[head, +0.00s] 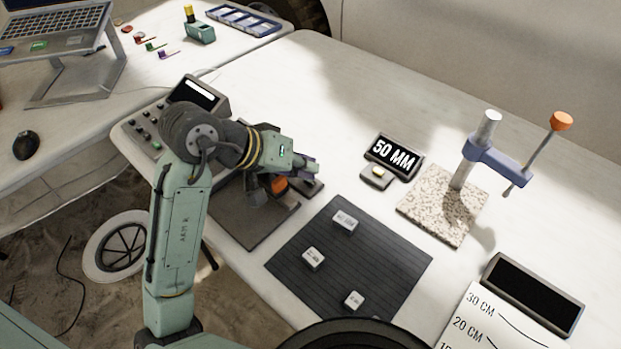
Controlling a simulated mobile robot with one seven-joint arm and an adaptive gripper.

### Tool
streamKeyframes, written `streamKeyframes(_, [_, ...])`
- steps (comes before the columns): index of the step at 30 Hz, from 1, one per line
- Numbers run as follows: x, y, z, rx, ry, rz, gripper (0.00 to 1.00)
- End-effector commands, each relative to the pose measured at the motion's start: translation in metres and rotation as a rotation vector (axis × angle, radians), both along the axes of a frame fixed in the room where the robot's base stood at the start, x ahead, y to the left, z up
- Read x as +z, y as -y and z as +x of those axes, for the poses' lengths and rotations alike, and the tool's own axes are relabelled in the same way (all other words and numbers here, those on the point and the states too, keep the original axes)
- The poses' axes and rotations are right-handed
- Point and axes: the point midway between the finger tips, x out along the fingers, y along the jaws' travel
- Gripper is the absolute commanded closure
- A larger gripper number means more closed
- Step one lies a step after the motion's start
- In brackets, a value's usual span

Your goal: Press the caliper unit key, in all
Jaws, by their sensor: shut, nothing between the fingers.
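A small grey key box with a pale yellow button (378,171) lies on the table in front of a black display (394,152) that reads "50 MM". I cannot tell from its look alone whether this is the caliper unit key. My gripper (278,182) is shut and empty, to the left of the key box and apart from it. It is over or beside a dark grey mat (242,222), and its fingertips are partly hidden. An orange part shows right at the gripper; I cannot tell what it belongs to.
A black ribbed mat (375,262) holds three small white labelled blocks. A speckled stone base (441,207) bears a post with a blue clamp and an orange-knobbed rod. A keypad console (150,130) stands behind my arm. A dark-screened unit (533,290) is at lower right.

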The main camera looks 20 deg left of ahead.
Motion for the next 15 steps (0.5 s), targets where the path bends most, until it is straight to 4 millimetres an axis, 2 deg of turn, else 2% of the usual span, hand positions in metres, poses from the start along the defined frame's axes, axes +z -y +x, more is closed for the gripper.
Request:
streamKeyframes(5, [0.0,-0.002,-0.003,0.0,-0.013,0.005,1.0])
streamKeyframes(15, [0.036,-0.001,-0.002,-0.002,-0.007,0.005,1.0])
